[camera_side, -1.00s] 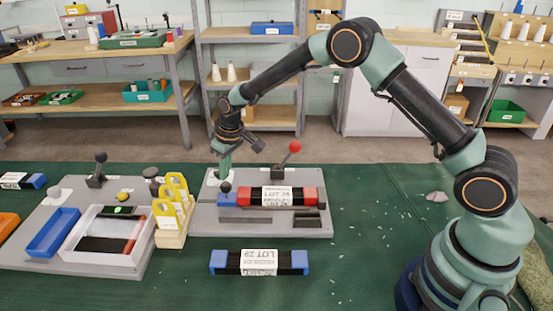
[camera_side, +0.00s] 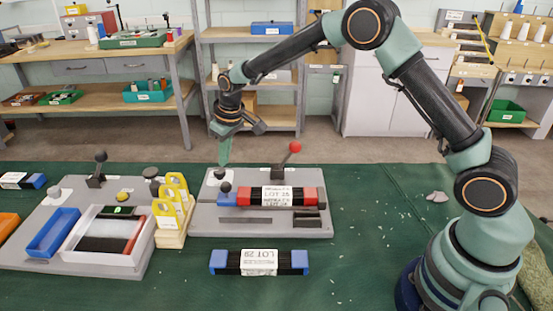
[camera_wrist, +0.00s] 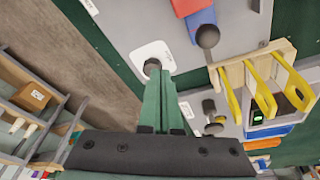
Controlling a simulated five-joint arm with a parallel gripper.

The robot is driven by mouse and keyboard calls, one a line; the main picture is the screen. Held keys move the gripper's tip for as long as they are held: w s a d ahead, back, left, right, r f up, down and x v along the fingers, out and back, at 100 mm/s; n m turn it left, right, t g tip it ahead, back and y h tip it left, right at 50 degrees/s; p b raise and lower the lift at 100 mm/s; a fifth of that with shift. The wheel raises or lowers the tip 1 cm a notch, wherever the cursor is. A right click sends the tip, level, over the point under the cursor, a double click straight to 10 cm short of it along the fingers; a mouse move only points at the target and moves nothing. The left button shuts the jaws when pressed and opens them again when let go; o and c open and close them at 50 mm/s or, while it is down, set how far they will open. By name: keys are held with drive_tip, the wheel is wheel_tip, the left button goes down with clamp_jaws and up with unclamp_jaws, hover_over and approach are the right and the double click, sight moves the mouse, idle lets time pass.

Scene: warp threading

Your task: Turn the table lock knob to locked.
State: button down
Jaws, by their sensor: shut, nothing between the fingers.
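A dark round knob (camera_wrist: 152,67) on a white plate shows in the wrist view, right at my fingertips. In the side view the dark knob (camera_side: 222,173) sits at the back left corner of the right grey fixture plate. Its marking is too small to read, so I cannot tell its lock setting. My gripper (camera_side: 222,160) points down just over this knob with its green fingers together and nothing held. In the wrist view my gripper (camera_wrist: 161,82) partly overlaps the knob's lower edge; I cannot tell whether it touches.
A dark ball-topped post (camera_side: 226,187) stands just in front of the knob. A red-balled lever (camera_side: 294,148) rises behind the red and blue block labelled LOT (camera_side: 305,196). Yellow-handled tools in a wooden rack (camera_side: 172,238) stand to the left. Green table is open at right.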

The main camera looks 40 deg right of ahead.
sight(220, 174)
drive_tip(key=shift+r, duration=0.5)
drive_tip(key=shift+w+d+f, duration=0.1)
drive_tip(key=shift+d+f, duration=0.15)
drive_tip(key=shift+f, duration=0.75)
drive_tip(key=shift+s+d+f, duration=0.1)
drive_tip(key=shift+d+f, duration=0.15)
drive_tip(key=shift+f, duration=0.7)
drive_tip(key=shift+w+d+f, duration=0.1)
drive_tip(key=shift+d+f, duration=0.15)
drive_tip(key=shift+f, duration=0.85)
drive_tip(key=shift+w+a, duration=0.15)
drive_tip(key=shift+w, duration=0.25)
drive_tip(key=shift+a, duration=0.1)
drive_tip(key=shift+s, duration=0.15)
